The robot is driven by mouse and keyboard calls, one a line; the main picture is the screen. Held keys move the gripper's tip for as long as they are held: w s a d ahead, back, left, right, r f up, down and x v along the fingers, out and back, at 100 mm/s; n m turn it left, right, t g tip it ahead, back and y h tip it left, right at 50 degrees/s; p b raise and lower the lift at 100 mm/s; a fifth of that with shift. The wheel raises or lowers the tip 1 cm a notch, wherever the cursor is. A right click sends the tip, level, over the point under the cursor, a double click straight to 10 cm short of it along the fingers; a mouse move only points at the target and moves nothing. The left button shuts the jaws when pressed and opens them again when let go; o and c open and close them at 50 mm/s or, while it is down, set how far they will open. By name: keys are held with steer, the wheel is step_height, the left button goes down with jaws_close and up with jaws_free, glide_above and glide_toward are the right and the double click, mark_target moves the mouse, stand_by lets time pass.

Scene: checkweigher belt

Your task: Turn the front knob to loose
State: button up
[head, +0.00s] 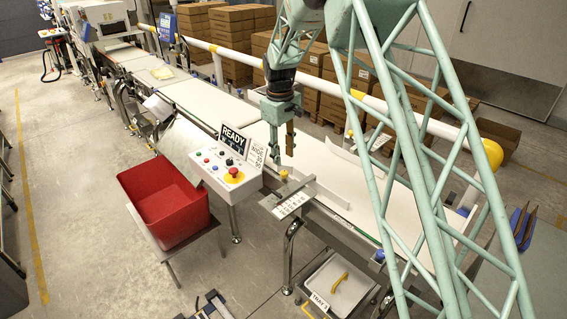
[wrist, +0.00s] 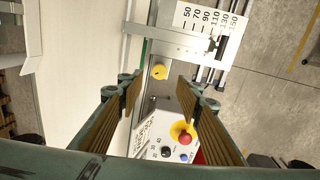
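A small yellow knob (wrist: 159,71) sits on the metal bracket at the belt's edge in the wrist view. It also shows in the head view (head: 284,174), just below my gripper. A dark mark is on its top, too small to read. My gripper (wrist: 158,88) is open and empty, its two tan-padded fingers apart on either side of the picture. In the head view my gripper (head: 282,146) points down above the knob, apart from it. The white scale plate (wrist: 208,20), numbered 50 to 150, lies beside the bracket.
The control panel (head: 225,168) with a red emergency button (head: 234,174) and READY display (head: 234,140) stands close to the left. A red bin (head: 163,200) is beside it. A white guide rail (head: 316,184) runs along the belt. Another yellow knob (head: 350,133) is at the far side.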

steer(key=shift+s+a+r, duration=0.1)
steer(key=shift+r, duration=1.9)
steer(key=s+d+r+m+t+b, duration=0.1)
steer(key=s+d+r+m, duration=0.1)
steer(key=s+d+r, duration=0.9)
steer(key=s+d+r+m+t+b, duration=0.1)
steer(key=s+d+r+m+b, duration=0.15)
steer(key=s+d+r, duration=0.75)
steer(key=s+d+m+b, duration=0.1)
steer(key=s+d+m, duration=0.1)
steer(key=s, duration=1.8)
steer(key=s+d+m+t+b, duration=0.1)
steer(key=s+d+m, duration=0.2)
steer(key=s, duration=1.7)
steer(key=shift+s+t, duration=0.15)
steer(key=shift+t, duration=0.15)
